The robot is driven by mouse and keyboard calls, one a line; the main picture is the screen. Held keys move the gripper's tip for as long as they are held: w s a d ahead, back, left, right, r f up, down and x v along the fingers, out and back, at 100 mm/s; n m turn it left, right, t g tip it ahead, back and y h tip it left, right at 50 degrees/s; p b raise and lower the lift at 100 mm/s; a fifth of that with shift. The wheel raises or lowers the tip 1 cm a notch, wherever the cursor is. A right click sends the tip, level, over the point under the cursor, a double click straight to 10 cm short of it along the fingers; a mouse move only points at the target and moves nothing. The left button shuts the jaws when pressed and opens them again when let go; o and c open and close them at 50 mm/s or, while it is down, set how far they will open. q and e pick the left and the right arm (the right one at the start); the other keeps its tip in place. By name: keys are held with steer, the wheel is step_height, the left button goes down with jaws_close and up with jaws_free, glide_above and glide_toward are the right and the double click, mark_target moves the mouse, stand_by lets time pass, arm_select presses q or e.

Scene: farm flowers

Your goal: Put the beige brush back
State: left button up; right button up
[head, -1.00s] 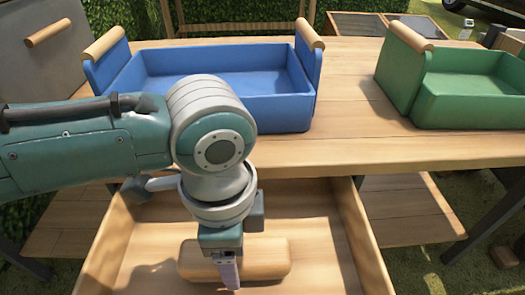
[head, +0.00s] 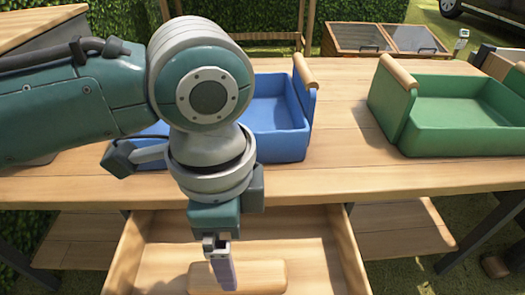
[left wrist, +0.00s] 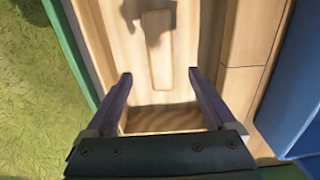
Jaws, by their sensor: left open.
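A beige, rounded, oblong block (head: 262,277), which looks like the brush, lies flat on the floor of the open wooden drawer (head: 295,225). In the left wrist view the block (left wrist: 160,65) lies lengthwise ahead of the jaws; bristles are not visible. My left gripper (head: 223,275) points down over the drawer, its fingers covering the block's left part in the head view. In the left wrist view my left gripper (left wrist: 160,76) is open, with nothing between its purple fingers. It appears above the block, apart from it. My right gripper is not in view.
A blue tray (head: 280,140) with wooden handles stands on the wooden table (head: 345,172), partly hidden by my left arm. A green tray (head: 455,130) stands to its right. Bare tabletop lies between them. The drawer's walls (head: 350,250) surround the block.

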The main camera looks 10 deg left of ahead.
arm_select(q)
steer(key=s+d+r+n+t+h, duration=0.1)
steer(key=s+d+r+n+h, duration=0.25)
steer(key=s+d, duration=0.2)
steer(key=s+a+n+t+y, duration=0.1)
steer(key=s+a+n, duration=0.2)
steer(key=a, duration=0.4)
steer(key=s+a+r+n+t+y, duration=0.1)
steer(key=s+a+n+y, duration=0.1)
steer(key=a+n, duration=0.4)
steer(key=shift+s+a+t, duration=0.3)
steer(key=shift+s+a, duration=0.55)
steer(key=shift+a, duration=0.05)
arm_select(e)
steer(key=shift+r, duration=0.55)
